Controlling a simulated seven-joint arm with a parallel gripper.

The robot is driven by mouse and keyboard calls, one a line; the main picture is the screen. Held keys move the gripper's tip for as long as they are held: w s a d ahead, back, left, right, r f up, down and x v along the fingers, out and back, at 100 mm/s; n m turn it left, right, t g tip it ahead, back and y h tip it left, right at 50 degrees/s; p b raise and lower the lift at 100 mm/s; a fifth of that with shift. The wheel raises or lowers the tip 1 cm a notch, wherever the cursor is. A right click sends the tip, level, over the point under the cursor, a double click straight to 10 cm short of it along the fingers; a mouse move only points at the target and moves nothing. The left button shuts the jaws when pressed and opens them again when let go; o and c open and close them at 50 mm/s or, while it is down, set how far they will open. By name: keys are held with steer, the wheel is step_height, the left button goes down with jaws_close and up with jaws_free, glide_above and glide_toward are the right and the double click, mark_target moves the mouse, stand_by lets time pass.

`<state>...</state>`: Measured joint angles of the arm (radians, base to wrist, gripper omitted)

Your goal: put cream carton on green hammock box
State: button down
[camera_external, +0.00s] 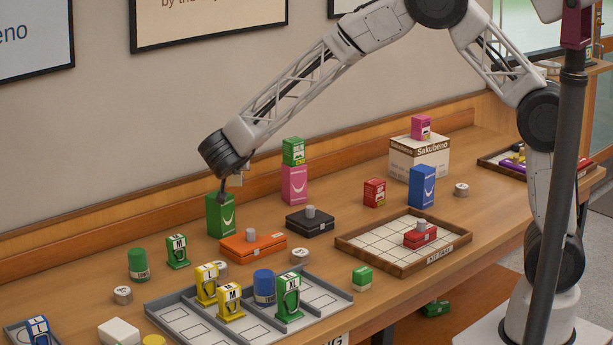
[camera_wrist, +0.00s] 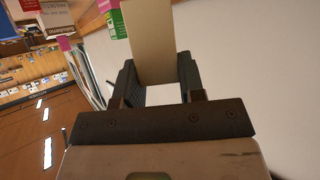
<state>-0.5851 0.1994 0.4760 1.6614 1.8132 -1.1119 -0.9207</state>
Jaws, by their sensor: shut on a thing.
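The cream carton (camera_wrist: 152,40) is between the fingers of my gripper (camera_wrist: 160,88) in the wrist view, its plain beige side showing. In the external view my gripper (camera_external: 223,188) is low over the green hammock box (camera_external: 220,217), by its top edge. Only a small pale part that may be the carton shows beside the fingers there; most of it is hidden. The green hammock box stands upright on the table near the wall, white logo facing out. I cannot tell whether carton and box touch.
A pink box (camera_external: 295,185) with a green carton (camera_external: 293,151) on it stands to the right. An orange case (camera_external: 250,247) lies in front, with a black case (camera_external: 309,222) beside it. The wall is close behind.

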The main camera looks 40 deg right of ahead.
steer(key=w, duration=0.1)
steer(key=w+a, duration=0.1)
steer(key=w, duration=0.2)
steer(key=shift+w+a+f, duration=0.2)
steer(key=shift+a, duration=0.2)
steer(key=shift+w+a+f, duration=0.2)
steer(key=shift+w+f, duration=0.1)
steer(key=shift+w, duration=0.15)
steer(key=shift+f, duration=1.5)
steer(key=shift+f, duration=0.15)
steer(key=c, duration=0.7)
jaws_free()
